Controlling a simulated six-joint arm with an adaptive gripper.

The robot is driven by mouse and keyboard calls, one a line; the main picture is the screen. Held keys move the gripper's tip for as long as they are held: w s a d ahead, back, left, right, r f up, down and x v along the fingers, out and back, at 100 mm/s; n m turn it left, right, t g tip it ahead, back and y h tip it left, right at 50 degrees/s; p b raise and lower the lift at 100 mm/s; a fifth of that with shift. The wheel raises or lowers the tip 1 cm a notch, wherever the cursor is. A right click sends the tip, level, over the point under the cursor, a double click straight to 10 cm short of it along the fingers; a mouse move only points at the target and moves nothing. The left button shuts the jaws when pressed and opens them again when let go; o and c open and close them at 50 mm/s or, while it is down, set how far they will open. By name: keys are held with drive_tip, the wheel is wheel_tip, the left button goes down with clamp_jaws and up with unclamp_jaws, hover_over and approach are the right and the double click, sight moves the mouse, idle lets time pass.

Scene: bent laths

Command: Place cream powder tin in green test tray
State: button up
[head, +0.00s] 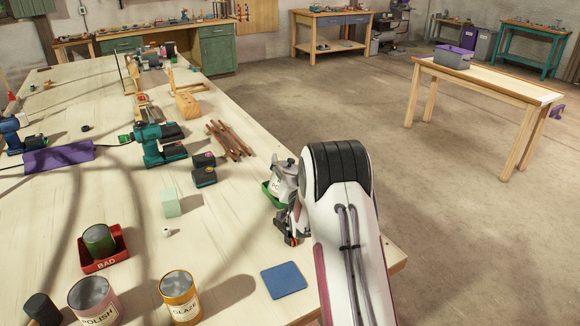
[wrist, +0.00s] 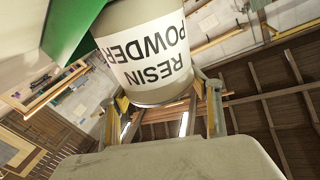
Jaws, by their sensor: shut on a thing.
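The cream powder tin (wrist: 150,50) fills the upper middle of the wrist view, with "RESIN POWDER" on its white label, upside down in that view. In the head view the tin (head: 283,178) is upright at the green test tray (head: 271,193), partly hidden by my arm. The tray's green wall (wrist: 75,28) shows beside the tin in the wrist view. My gripper (wrist: 168,103) is shut on the tin, a finger on each side; in the head view my gripper (head: 287,222) is mostly covered by my arm. I cannot tell whether the tin touches the tray floor.
A red BAD tray (head: 104,262) holds a green tin. POLISH (head: 95,300) and GLAZE (head: 181,298) tins stand at the front. A blue pad (head: 284,280), pale green block (head: 171,203), brown sticks (head: 229,141) and a teal drill (head: 158,148) lie around on the bench.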

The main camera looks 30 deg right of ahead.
drive_tip(key=shift+f, duration=0.25)
idle(0.3)
drive_tip(key=o, duration=1.8)
drive_tip(key=shift+f, duration=0.1)
drive_tip(key=shift+o, duration=0.2)
drive_tip(key=shift+s, duration=0.1)
drive_tip(key=v, duration=0.7)
wheel_tip(320, 180, up, 8)
drive_tip(key=shift+s+a, duration=0.1)
drive_tip(key=shift+s, duration=0.05)
